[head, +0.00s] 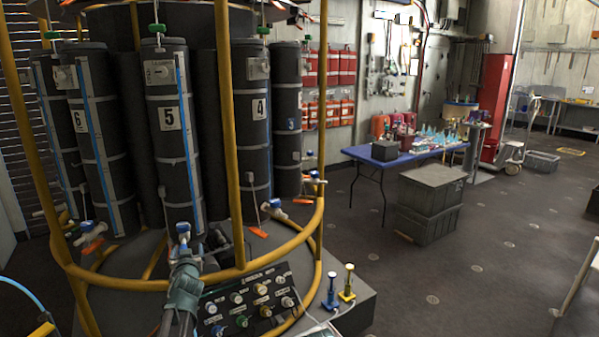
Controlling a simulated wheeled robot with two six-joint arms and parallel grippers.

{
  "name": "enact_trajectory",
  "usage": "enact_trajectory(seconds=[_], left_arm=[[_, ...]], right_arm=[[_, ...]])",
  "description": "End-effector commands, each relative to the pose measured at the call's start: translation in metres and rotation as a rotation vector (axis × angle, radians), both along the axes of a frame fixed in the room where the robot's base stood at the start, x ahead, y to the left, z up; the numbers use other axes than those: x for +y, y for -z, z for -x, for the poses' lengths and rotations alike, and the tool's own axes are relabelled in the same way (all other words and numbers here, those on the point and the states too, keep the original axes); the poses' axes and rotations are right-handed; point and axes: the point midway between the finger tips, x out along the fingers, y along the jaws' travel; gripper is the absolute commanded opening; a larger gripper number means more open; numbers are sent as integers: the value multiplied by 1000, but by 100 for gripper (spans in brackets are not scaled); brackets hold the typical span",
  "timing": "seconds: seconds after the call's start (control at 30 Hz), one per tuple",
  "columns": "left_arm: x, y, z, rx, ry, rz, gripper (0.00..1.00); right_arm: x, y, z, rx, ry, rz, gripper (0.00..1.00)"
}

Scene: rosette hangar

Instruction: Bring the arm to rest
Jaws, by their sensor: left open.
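My left arm comes up from the bottom edge in the head view. Its gripper (188,254) is open, with nothing seen between its fingers. It is in front of the rosette of dark numbered bottles, just below the bottle marked 5 (172,120). A blue-capped valve (183,229) at the foot of that bottle shows close to the fingertips; I cannot tell whether they touch. A yellow ring rail (262,268) passes close by the gripper. My right gripper is not in view.
A black panel (250,298) with several coloured knobs stands right of my left arm. A blue and a yellow fitting (347,284) stand beside it. Yellow uprights (233,130) frame the bottles. A blue table (405,157) and grey crates (429,204) stand farther back. The floor at right is mostly clear.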

Motion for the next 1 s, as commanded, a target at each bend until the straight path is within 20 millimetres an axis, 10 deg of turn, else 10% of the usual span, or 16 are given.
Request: enact_trajectory(seconds=[0.5,0.73,1.0], left_arm=[[-225,148,241,1047,185,31,84],[-273,160,338,1364,363,-11,84],[-285,160,370,1471,430,-28,84]], right_arm=[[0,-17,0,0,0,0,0],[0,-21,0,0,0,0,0],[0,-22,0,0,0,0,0]])
